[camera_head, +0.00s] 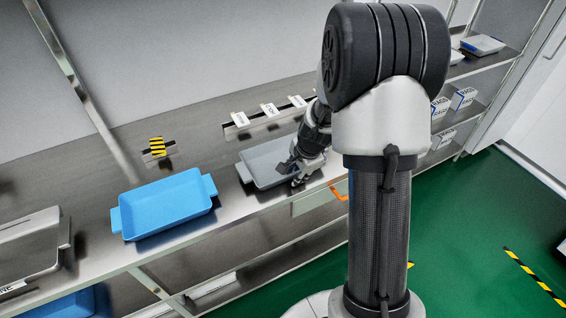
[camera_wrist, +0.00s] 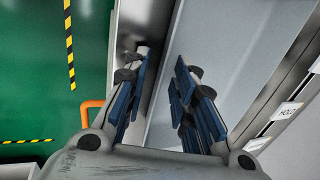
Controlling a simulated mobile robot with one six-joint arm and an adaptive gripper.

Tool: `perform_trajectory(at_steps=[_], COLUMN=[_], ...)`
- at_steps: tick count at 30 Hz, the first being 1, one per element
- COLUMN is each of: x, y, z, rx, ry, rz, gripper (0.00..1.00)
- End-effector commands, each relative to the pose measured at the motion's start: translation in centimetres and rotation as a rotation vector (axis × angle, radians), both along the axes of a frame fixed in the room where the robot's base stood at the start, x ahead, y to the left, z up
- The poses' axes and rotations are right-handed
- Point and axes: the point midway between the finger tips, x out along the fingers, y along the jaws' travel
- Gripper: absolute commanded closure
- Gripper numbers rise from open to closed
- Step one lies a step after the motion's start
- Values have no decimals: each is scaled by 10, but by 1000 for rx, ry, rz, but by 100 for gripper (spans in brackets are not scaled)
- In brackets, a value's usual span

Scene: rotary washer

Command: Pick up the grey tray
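The grey tray (camera_head: 258,158) sits on the metal bench in the head view, a shallow tray with a side handle at its left. In the wrist view its pale grey inside (camera_wrist: 225,55) fills the right part. My gripper (camera_head: 298,174) is at the tray's near right edge. In the wrist view my gripper (camera_wrist: 158,76) is open, with its blue-padded fingers apart. The tray's near wall shows between the fingers. I cannot tell whether either finger touches it. My arm and hand hide the tray's right end in the head view.
A blue tray (camera_head: 168,206) stands left on the bench. A grey metal container (camera_head: 32,246) is at the far left. Labelled plates (camera_head: 268,111) line the bench behind the grey tray. An orange handle (camera_head: 338,190) sits below the bench edge. Shelves with boxes (camera_head: 463,98) stand at right.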

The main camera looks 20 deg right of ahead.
Motion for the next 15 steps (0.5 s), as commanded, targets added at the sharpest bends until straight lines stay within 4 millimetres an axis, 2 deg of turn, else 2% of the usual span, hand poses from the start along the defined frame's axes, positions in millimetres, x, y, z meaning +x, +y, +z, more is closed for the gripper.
perform_trajectory(at_steps=[10, 15], x=[0, 0], y=[0, 0], z=[0, 0], rx=[0, 0], ry=[1, 1], rz=[0, 0], gripper=[100, 100])
